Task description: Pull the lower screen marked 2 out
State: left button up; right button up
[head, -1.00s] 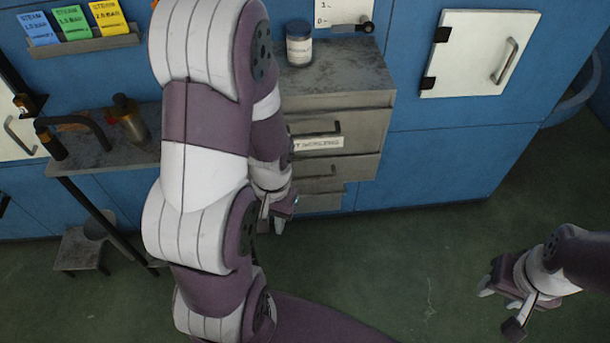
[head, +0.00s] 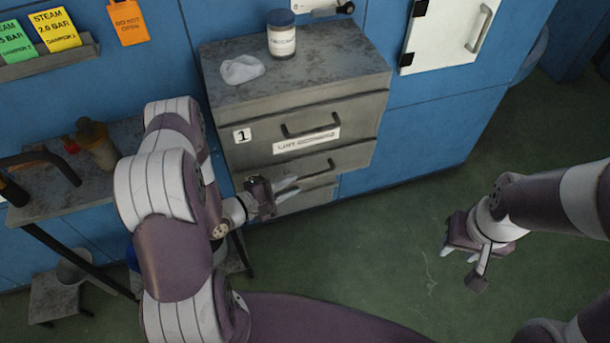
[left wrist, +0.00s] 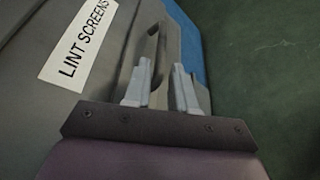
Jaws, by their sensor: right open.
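The lower drawer-like screen front (head: 348,157) is in the grey cabinet, under the upper front marked 1. Its dark bar handle (head: 305,171) shows in the head view, and a dark handle (left wrist: 153,45) shows in the left wrist view. My left gripper (head: 292,187) is at the lower front, near its handle. In the left wrist view its fingers (left wrist: 160,88) are apart, with the handle's near end between them in the picture. I cannot tell whether they touch it. No 2 mark is visible. My right gripper (head: 460,256) is open and empty, away over the floor.
The upper front (head: 360,130) has its own handle and a lint screens label (head: 306,141). A jar (head: 282,38) and a pale lump (head: 241,69) are on the cabinet top. A side table (head: 75,185) stands left. The floor (head: 370,240) right of the cabinet is clear.

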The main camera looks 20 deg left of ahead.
aim_at(300, 180)
pick_arm(q)
jog(key=x, duration=0.6)
grip_shut()
